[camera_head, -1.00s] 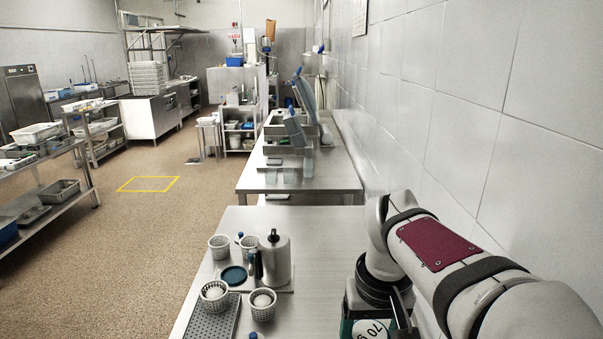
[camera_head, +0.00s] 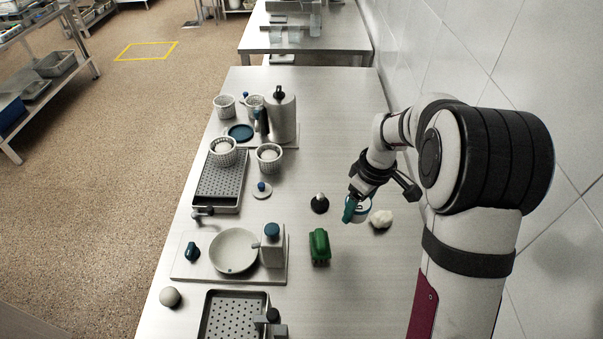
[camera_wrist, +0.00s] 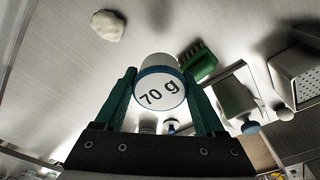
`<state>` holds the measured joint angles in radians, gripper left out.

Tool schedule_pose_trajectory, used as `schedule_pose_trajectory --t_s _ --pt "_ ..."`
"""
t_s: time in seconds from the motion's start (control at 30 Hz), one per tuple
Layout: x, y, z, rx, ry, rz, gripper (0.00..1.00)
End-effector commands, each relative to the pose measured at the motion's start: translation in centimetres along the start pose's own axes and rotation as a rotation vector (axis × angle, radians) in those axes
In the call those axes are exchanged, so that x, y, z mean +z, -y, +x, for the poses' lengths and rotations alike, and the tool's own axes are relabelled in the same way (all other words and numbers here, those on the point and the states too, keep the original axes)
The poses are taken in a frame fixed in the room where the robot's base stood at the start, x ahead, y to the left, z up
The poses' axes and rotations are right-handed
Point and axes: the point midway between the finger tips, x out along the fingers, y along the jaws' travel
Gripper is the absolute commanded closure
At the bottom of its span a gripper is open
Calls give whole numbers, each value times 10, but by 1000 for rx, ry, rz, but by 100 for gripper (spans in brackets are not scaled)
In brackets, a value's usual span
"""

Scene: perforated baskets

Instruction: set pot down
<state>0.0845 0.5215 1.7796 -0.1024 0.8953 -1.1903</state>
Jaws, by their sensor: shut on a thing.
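A small white pot with a blue rim and a "70 g" label (camera_wrist: 160,90) sits between my gripper's two green fingers (camera_wrist: 163,100) in the wrist view. In the head view the pot (camera_head: 362,212) is at the right of the table, mostly behind my gripper (camera_head: 352,208), which is shut on it. A pale dough-like lump (camera_head: 381,219) lies just right of the pot and also shows at the wrist view's upper left (camera_wrist: 108,25). I cannot tell whether the pot touches the table.
A black-based knob (camera_head: 320,204) stands left of my gripper, with a green brush (camera_head: 319,246) nearer. A board (camera_head: 186,266) holds a plate (camera_head: 234,250) and a canister (camera_head: 272,248). Perforated trays (camera_head: 221,180) and baskets (camera_head: 269,156) are at left. Steel table (camera_head: 330,110) is bare behind.

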Motion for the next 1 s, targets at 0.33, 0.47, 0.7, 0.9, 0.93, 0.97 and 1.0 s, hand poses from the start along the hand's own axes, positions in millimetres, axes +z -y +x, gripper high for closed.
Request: schedule_pose_trajectory --t_s 0.33,0.47,0.7,0.9,0.93,0.97,1.0 --pt "-78 42 69 -2 1 -12 86" --pt "-90 47 81 -1 0 -10 86" --pt "-87 48 118 -1 0 -7 86" --pt "-86 47 119 0 -1 -7 86" --pt "-86 47 119 0 -1 -7 86" --pt "-86 47 120 0 0 -7 86" --pt "-86 47 121 -1 0 -7 86"
